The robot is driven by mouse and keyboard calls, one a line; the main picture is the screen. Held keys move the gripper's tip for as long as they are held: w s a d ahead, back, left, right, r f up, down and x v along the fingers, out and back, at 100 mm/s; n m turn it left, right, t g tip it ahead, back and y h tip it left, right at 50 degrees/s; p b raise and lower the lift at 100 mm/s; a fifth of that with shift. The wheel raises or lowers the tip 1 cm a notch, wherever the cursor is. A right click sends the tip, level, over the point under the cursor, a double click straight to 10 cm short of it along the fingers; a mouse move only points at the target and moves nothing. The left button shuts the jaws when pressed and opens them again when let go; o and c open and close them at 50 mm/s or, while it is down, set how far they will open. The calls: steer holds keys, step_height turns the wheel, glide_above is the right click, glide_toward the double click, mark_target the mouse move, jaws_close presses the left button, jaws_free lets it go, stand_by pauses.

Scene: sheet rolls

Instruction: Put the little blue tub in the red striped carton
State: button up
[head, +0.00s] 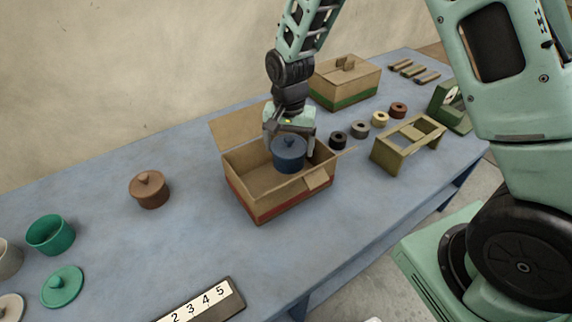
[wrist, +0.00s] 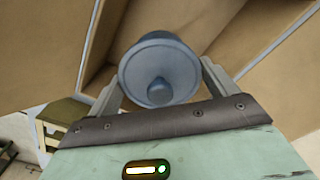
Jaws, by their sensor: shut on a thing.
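The little blue tub (head: 289,157), with a knobbed lid, is held in my gripper (head: 290,140) over the open red striped carton (head: 262,212). In the wrist view the blue tub (wrist: 160,72) sits between the two fingers of my gripper (wrist: 160,85), with carton walls around and beyond it. The carton has its flaps open, and a red stripe runs along its lower side. The tub appears at or just above the level of the carton's opening; its exact height is hard to tell. The tub looks upright in the head view.
A closed green striped carton (head: 345,84) stands behind. A brown lidded tub (head: 149,190) and an open green tub (head: 51,235) are at left. An olive stand (head: 407,146) and several small rolls (head: 360,130) are at right. A numbered strip (head: 198,303) lies in front.

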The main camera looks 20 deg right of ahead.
steer(key=shift+f+p, duration=0.3)
steer(key=shift+f, duration=2.5)
steer(key=shift+f, duration=0.15)
steer(key=o, duration=0.8)
steer(key=shift+o, duration=0.2)
